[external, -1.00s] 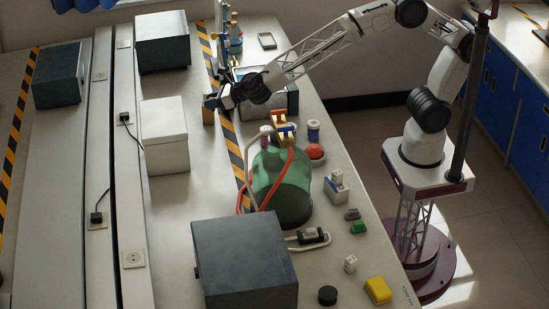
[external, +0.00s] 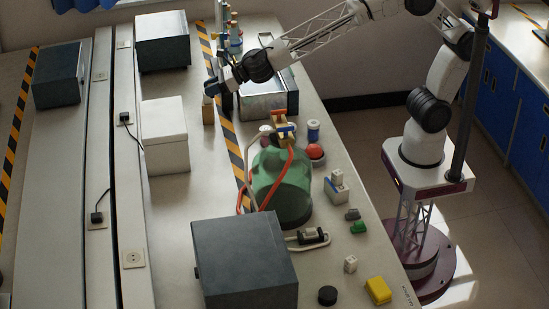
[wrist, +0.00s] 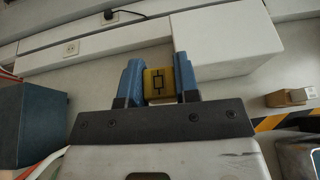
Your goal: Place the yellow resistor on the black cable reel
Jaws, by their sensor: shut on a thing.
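The yellow resistor (wrist: 158,83) is a small yellow block with a black resistor symbol. It sits between the two blue fingers of my gripper (wrist: 158,70), which is shut on it. In the external view my gripper (external: 213,89) is above the far part of the bench, left of the open grey metal box; the resistor cannot be made out there. A short black round piece (external: 327,295) lies at the near front edge, far from my gripper. It may be the black cable reel, but I cannot tell for sure.
A green jar (external: 281,188) with red tubing stands mid-bench. A large dark box (external: 244,262) is near the front, and a white box (external: 164,137) is left. A tan block (external: 208,113) stands near my gripper. A yellow block (external: 378,290) lies beside the black piece.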

